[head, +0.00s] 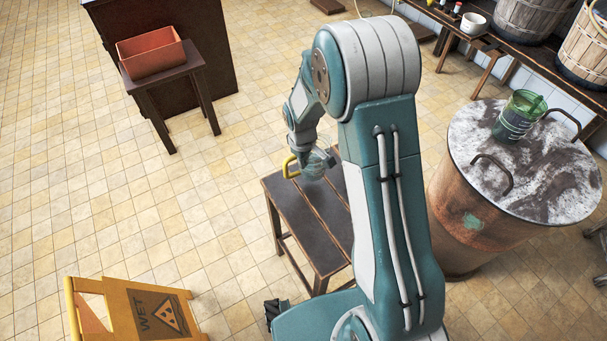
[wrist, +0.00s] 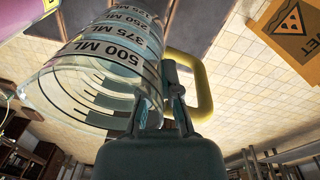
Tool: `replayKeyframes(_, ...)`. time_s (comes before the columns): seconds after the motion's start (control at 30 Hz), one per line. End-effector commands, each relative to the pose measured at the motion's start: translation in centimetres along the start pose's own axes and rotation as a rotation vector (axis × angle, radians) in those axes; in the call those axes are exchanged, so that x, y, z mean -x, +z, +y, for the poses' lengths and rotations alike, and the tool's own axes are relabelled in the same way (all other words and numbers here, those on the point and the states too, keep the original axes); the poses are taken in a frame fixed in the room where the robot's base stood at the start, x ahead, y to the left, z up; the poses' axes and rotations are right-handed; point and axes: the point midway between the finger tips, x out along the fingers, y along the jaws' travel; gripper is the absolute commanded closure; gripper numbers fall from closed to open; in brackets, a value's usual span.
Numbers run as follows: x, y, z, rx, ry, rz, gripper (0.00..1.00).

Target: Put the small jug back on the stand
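The small jug is a clear measuring jug (head: 318,164) with dark mL markings and a yellow handle; it also shows large in the wrist view (wrist: 95,75). My gripper (wrist: 165,85) is shut on it at the handle side, with the yellow handle looping out to the right of the fingers. In the head view, my gripper (head: 306,150) and the jug are at the far end of a dark wooden slatted stand (head: 312,222). I cannot tell whether the jug's base touches the stand. My upper arm hides the stand's right side.
A rusty drum (head: 475,215) at right bears a green jug (head: 518,115). A small dark table (head: 185,70) at upper left holds an orange box (head: 150,53). A yellow wet-floor sign (head: 135,310) stands at lower left. The tiled floor between is clear.

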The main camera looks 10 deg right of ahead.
Motion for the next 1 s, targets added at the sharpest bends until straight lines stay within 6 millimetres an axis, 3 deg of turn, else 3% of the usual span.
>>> replayKeyframes(0.1, -1.9, -0.1, -0.2, 0.0, 0.002, 0.0, 1.0)
replayKeyframes(0.27, -3.0, -0.2, -0.3, 0.0, 0.004, 0.0, 1.0)
replayKeyframes(0.5, -6.1, -0.1, -0.6, 0.0, 0.003, 0.0, 1.0)
replayKeyframes(0.83, -6.5, -0.1, -0.5, 0.0, 0.004, 0.002, 1.0)
replayKeyframes(0.93, -6.5, -0.1, -0.6, 0.0, 0.004, 0.0, 0.57)
replayKeyframes(1.0, -6.5, -0.1, -0.6, 0.0, 0.003, 0.0, 0.57)
